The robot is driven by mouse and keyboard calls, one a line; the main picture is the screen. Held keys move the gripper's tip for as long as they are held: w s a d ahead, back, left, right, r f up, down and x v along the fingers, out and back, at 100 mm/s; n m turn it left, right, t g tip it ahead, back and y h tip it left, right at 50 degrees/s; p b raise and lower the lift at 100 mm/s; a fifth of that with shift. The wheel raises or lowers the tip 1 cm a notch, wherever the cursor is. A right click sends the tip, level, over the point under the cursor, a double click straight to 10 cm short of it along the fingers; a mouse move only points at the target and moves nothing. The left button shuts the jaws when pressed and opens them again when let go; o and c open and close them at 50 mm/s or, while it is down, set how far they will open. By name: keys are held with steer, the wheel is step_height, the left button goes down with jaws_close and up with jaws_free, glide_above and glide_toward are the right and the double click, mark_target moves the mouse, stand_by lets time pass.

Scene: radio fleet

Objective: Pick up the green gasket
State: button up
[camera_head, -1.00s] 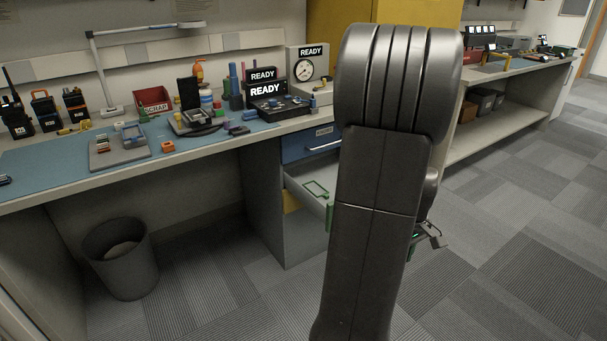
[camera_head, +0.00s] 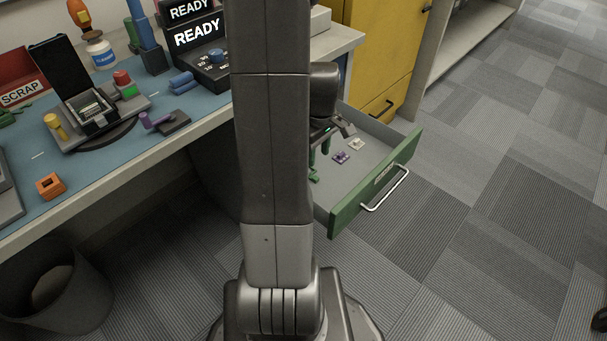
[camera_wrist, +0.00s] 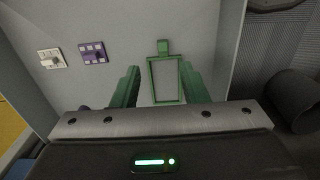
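The green gasket (camera_wrist: 163,46) is a thin rectangular frame with a small tab at its far end. It lies flat on the grey floor of the open drawer (camera_head: 380,187). In the wrist view my gripper (camera_wrist: 159,70) is open, its two green fingers on the left and right of the gasket's near part. I cannot tell their height above it, and nothing is seen between them except the gasket and drawer floor. In the head view my gripper (camera_head: 319,156) reaches down into the drawer, and my arm hides part of it.
In the drawer, a purple part (camera_wrist: 93,53) and a white part (camera_wrist: 51,57) lie left of the gasket in the wrist view. The drawer's green front (camera_head: 345,217) has a metal handle. The crowded workbench (camera_head: 100,187) stands at left, with a bin (camera_head: 88,300) below.

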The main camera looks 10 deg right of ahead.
steer(key=f, duration=0.3)
steer(key=shift+w+a+b, duration=0.15)
steer(key=shift+w+b, duration=0.15)
steer(key=shift+w, duration=0.05)
steer(key=shift+s+a+f+b, duration=0.15)
steer(key=shift+f+b, duration=0.45)
steer(key=shift+f, duration=0.85)
steer(key=shift+a+f+b, duration=0.15)
steer(key=shift+f+b, duration=0.45)
steer(key=shift+f, duration=0.8)
jaws_close()
